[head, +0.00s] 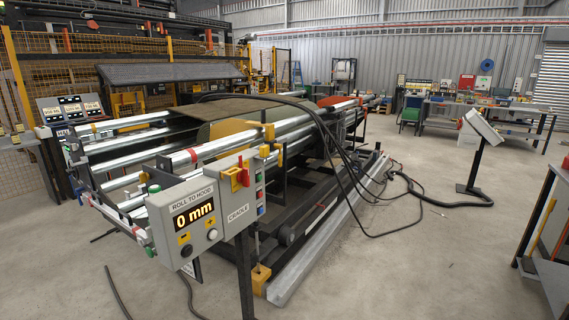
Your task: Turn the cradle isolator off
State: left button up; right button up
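A grey control box (207,214) stands on a dark post at the near end of the roller cradle (150,160). Its front carries a lit "0 mm" display (194,215), a "ROLL TO HOOD" label and a "CRADLE" label (238,214). A red handle on a yellow plate, which looks like the isolator (241,176), sits at the box's upper right; the handle appears upright, but it is too small to read any marking. Neither of my grippers is in view.
Black cables (340,170) arch over the cradle and trail on the floor. A grey rail (320,242) lies along the cradle's right side. A pedestal console (480,130) stands right. A workbench (548,240) is at the right edge. Concrete floor is open between.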

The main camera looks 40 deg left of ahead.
aim_at(243, 177)
jog(key=i, duration=3.65)
jog(key=u, duration=2.65)
